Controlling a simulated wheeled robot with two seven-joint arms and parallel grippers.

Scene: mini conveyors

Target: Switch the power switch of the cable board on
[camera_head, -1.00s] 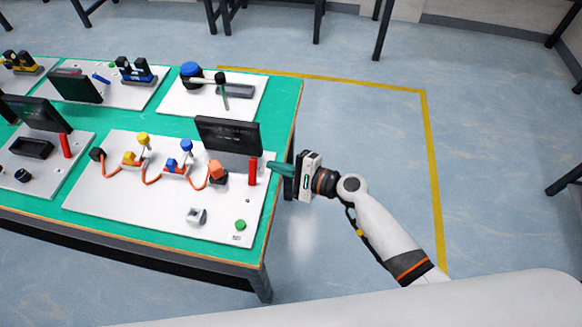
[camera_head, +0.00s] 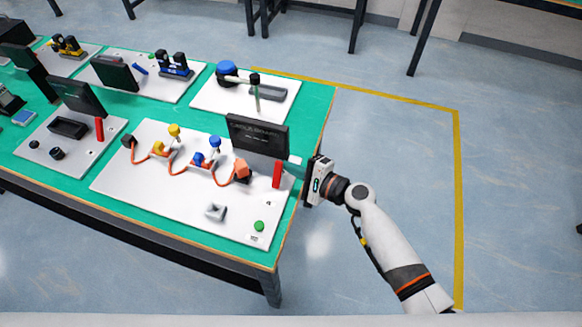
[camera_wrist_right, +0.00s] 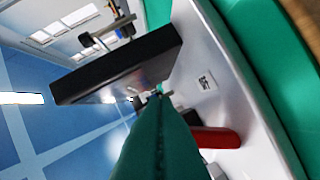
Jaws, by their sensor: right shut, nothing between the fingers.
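The cable board (camera_head: 170,195) is a white panel on the green table, with orange cables, yellow and blue connectors and a black screen (camera_head: 257,136). A red upright bar (camera_head: 278,174) stands at its right edge; it shows as a red piece (camera_wrist_right: 216,138) at lower right in the right wrist view. I cannot tell for certain which part is the power switch. My right gripper (camera_head: 292,169) is shut and empty, just right of the red bar, fingers pointing left over the board's edge. Its teal fingers (camera_wrist_right: 158,96) fill the lower middle of the wrist view. My left gripper is not in view.
The screen stands close behind the gripper's fingers. Other boards (camera_head: 200,105) fill the table's back and left.

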